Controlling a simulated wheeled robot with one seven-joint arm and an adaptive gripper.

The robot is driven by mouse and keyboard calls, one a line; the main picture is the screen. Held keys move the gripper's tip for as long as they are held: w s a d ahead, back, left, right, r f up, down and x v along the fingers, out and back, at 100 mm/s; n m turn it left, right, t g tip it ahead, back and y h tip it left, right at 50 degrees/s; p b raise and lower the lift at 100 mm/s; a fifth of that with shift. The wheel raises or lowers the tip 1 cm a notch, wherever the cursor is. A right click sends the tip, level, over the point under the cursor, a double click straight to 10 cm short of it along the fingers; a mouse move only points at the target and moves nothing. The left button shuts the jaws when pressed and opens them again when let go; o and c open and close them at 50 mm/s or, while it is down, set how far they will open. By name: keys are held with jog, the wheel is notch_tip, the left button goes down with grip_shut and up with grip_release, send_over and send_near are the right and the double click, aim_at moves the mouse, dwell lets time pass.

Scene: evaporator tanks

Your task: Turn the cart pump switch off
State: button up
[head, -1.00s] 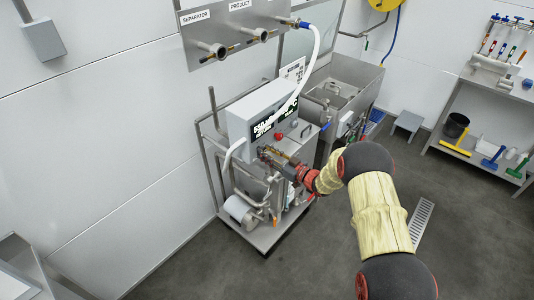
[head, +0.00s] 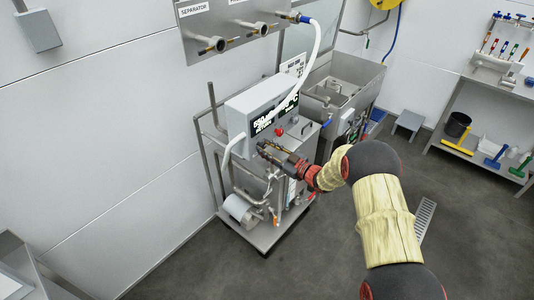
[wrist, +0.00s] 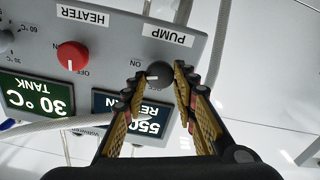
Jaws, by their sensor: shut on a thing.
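The cart pump switch (wrist: 157,76) is a round black knob under the PUMP label (wrist: 166,37) in the upside-down wrist view. A white mark on it points to the picture's left. My gripper (wrist: 159,80) has one finger on each side of the knob and is shut on it. In the head view my gripper (head: 272,152) reaches the lower front of the cart's grey control box (head: 235,114); the knob is hidden there.
A red HEATER knob (wrist: 72,56) sits beside the pump knob. A white hose (head: 317,50) runs from the wall panel (head: 232,30) down to the cart. A steel sink (head: 350,78) stands behind the cart. The floor (head: 340,240) at front is clear.

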jog(key=n+b, duration=0.3)
jog(key=b, duration=0.1)
jog(key=shift+f+n, duration=0.25)
jog(key=shift+n, duration=0.15)
jog(key=n+b, duration=0.4)
jog(key=b, duration=0.1)
jog(key=shift+s+a+f+n, duration=0.1)
jog(key=shift+n, duration=0.2)
jog(key=n+b, duration=0.6)
jog(key=b, duration=0.1)
jog(key=shift+b, duration=0.4)
jog(key=shift+n, duration=0.3)
jog(key=o, duration=1.1)
jog(key=shift+c, duration=0.2)
jog(key=shift+o, duration=0.2)
jog(key=v, duration=1.2)
